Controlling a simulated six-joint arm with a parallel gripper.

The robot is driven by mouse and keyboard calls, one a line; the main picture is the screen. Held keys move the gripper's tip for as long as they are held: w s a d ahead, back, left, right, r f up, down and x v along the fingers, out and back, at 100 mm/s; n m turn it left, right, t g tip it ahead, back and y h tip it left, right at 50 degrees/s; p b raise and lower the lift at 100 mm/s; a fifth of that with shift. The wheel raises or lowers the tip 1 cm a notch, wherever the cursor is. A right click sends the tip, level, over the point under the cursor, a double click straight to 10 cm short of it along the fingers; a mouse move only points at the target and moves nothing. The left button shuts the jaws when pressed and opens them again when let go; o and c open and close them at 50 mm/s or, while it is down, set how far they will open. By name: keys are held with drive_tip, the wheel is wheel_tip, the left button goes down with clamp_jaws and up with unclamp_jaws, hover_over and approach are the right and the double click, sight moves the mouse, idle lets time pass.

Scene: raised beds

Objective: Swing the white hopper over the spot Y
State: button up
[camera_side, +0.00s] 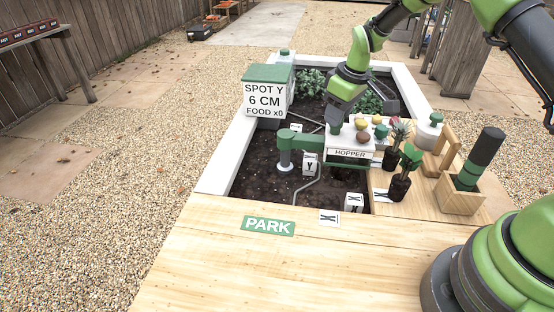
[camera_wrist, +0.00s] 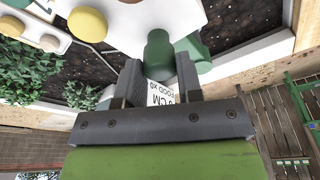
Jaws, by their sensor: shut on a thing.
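The white hopper (camera_side: 349,154), with its name on the front, sits at the free end of a green swing arm (camera_side: 305,143). My gripper (camera_side: 335,126) is at the hopper's left top side. In the wrist view my gripper (camera_wrist: 160,64) is shut on a green knob (camera_wrist: 158,48) at the edge of the white hopper. A white block marked Y (camera_side: 310,162) stands in the soil left of the hopper, not under it. A white block marked X (camera_side: 353,202) stands nearer the front.
A sign box (camera_side: 264,99) reads SPOT Y, 6 CM, FOOD x0. A green PARK label (camera_side: 268,225) lies on the front board. Potted plants (camera_side: 402,175) and a wooden holder (camera_side: 461,192) crowd the right side. Leafy plants (camera_side: 309,83) grow at the back.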

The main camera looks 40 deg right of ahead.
drive_tip(key=o, duration=0.5)
drive_tip(key=shift+w+v, duration=0.25)
drive_tip(key=shift+v, duration=0.9)
drive_tip(key=shift+w+v, duration=0.2)
drive_tip(key=shift+v, duration=0.95)
drive_tip(key=shift+w+v, duration=0.25)
drive_tip(key=shift+v, duration=0.85)
drive_tip(key=shift+a+r, duration=0.25)
drive_tip(key=shift+r, duration=0.05)
drive_tip(key=s+a+r+m+t, duration=0.2)
drive_tip(key=s+a+r, duration=0.2)
drive_tip(key=s+r, duration=0.4)
drive_tip(key=s+a+r+m+t, duration=0.1)
drive_tip(key=s+a+r+m, duration=0.25)
drive_tip(key=s+r, duration=0.45)
drive_tip(key=shift+m+t+y, duration=0.7)
drive_tip(key=shift+m+t, duration=0.05)
drive_tip(key=shift+t, duration=0.15)
drive_tip(key=s, duration=0.3)
drive_tip(key=s+a+f, duration=0.1)
drive_tip(key=s, duration=0.2)
drive_tip(key=s+a+f, duration=0.1)
drive_tip(key=s, duration=0.3)
drive_tip(key=shift+s+a+f, duration=0.1)
drive_tip(key=shift+a, duration=0.15)
